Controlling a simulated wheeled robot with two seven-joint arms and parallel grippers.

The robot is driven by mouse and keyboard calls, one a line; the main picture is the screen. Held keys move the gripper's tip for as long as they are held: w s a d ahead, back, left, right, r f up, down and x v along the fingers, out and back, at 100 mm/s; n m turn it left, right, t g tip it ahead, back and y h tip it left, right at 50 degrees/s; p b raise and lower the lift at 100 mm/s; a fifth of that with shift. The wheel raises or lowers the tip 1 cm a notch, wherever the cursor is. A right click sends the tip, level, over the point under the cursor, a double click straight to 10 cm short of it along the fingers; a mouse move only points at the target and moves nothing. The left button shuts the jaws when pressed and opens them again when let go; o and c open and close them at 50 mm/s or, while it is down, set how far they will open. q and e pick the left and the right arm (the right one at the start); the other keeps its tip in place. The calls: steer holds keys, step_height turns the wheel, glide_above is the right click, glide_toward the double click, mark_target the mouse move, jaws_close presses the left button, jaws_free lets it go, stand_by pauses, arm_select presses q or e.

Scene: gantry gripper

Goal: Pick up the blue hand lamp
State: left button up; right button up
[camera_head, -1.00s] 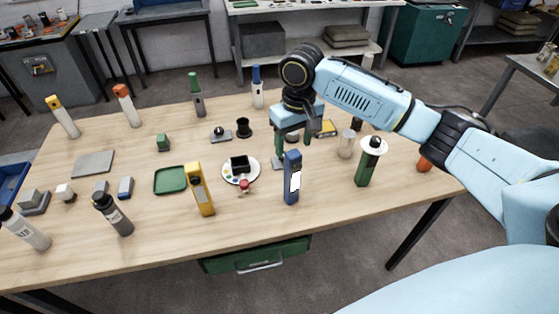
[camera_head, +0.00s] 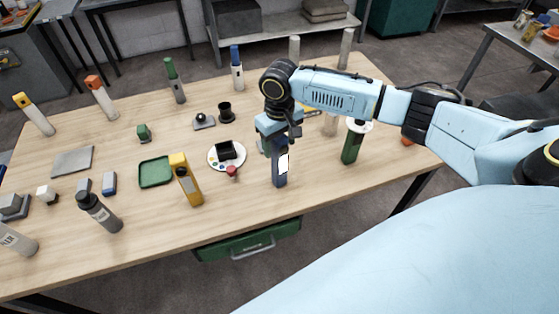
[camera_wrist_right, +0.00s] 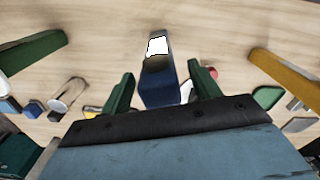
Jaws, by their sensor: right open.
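The blue hand lamp (camera_head: 279,176) stands upright near the table's front edge, with a bright white panel on its side. It also shows in the right wrist view (camera_wrist_right: 158,86), between my gripper's two green fingers. My right gripper (camera_head: 278,138) is open over the lamp's top in the head view. In the wrist view the right gripper (camera_wrist_right: 163,88) has a finger on each side of the lamp, with a gap visible at both sides. The gripper partly hides the lamp's top in the head view. My left gripper is out of view.
A yellow hand lamp (camera_head: 187,182) stands to the left, near a round white palette (camera_head: 213,157) with a dark block. A green bottle-like thing (camera_head: 351,146) stands close on the right. A green tray (camera_head: 155,172) lies further left. Bare wood lies in front of the lamp.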

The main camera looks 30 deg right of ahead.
step_height(320, 180, down, 2)
steer(key=shift+f, duration=0.15)
jaws_close()
stand_by(0.4)
